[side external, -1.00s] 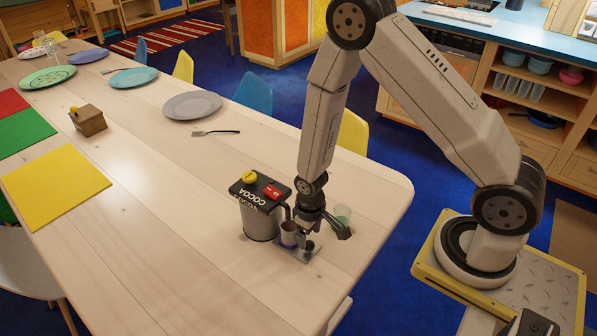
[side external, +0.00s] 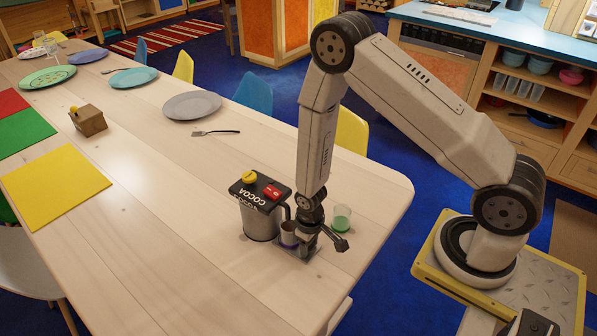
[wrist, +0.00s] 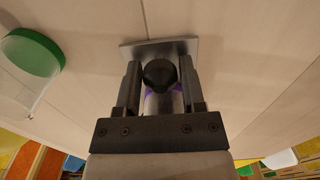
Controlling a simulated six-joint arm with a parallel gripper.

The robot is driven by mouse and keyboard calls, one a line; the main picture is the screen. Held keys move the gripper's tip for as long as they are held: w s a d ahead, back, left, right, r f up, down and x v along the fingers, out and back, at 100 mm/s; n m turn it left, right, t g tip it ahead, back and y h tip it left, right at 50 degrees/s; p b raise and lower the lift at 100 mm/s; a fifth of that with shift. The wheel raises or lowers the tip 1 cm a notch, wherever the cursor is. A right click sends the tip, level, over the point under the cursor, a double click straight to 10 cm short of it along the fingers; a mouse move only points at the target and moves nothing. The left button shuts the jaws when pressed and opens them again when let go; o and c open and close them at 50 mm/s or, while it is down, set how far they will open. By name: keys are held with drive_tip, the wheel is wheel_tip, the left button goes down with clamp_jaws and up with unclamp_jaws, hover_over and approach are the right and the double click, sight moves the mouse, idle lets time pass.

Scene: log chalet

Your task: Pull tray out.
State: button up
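The grey metal tray (side external: 308,255) lies flat at the foot of the cocoa machine (side external: 261,207) on the wooden table. A small cup with a purple base (side external: 288,231) stands on it, close to the machine. In the wrist view, the tray's plate (wrist: 160,45) shows beyond my fingers, and a round black knob (wrist: 159,74) lies between them. My gripper (wrist: 160,88) points down at the tray, with one finger on each side of the knob. The fingers look apart, with narrow gaps beside the knob. My gripper (side external: 304,245) hides part of the tray in the side view.
A fork (side external: 215,132), a grey plate (side external: 192,105) and a wooden box (side external: 89,120) lie farther off. The table (side external: 210,260) left of the machine is bare.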

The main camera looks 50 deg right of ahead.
sight(335, 268)
clamp_jaws()
drive_tip(key=shift+s, duration=0.15)
drive_tip(key=shift+s+d, duration=0.15)
drive_tip(key=shift+s, duration=3.8)
drive_tip(key=shift+o, duration=2.3)
unclamp_jaws()
drive_tip(key=shift+r, duration=0.1)
